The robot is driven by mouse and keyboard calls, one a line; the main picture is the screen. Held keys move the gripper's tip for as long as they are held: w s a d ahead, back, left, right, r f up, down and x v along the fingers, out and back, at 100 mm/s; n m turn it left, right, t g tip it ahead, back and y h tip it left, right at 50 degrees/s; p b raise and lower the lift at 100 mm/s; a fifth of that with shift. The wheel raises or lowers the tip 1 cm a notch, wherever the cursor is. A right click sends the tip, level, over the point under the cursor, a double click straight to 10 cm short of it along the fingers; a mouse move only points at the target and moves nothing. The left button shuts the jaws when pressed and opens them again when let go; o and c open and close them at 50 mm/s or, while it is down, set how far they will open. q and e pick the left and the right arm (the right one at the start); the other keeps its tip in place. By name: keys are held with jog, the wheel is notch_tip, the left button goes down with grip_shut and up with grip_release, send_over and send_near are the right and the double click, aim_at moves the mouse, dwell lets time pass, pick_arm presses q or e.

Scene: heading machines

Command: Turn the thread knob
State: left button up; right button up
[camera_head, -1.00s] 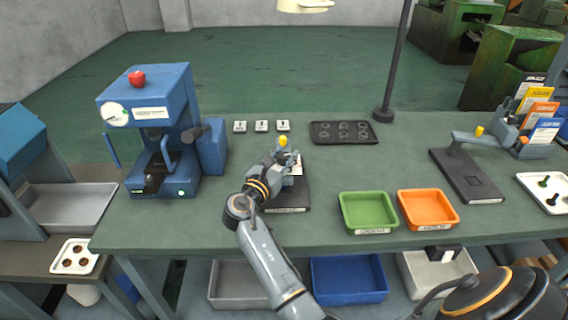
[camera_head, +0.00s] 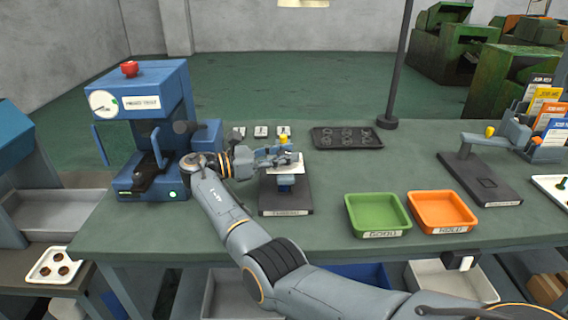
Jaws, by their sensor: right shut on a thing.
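The thread stand (camera_head: 286,205) has a dark base with a label on its front edge and stands in the middle of the bench. Its upper part shows a yellow tip (camera_head: 284,131), a pale plate (camera_head: 290,168) and a blue part (camera_head: 285,183) below. My right gripper (camera_head: 279,156) reaches in from the left at the stand's upper part. It is shut on the thread knob, which its fingers mostly hide. My left gripper is not in view.
A blue press (camera_head: 150,90) with a red button stands left of my right arm. Green (camera_head: 378,215) and orange (camera_head: 442,212) trays sit to the right. A dark tray (camera_head: 347,138) and a lamp pole (camera_head: 390,110) are behind. Another gauge stand (camera_head: 478,178) is farther right.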

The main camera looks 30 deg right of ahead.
jog(key=shift+f+m+g+b, duration=0.1)
jog(key=shift+m+g+b, duration=0.25)
jog(key=shift+g, duration=0.15)
jog(key=o, duration=1.2)
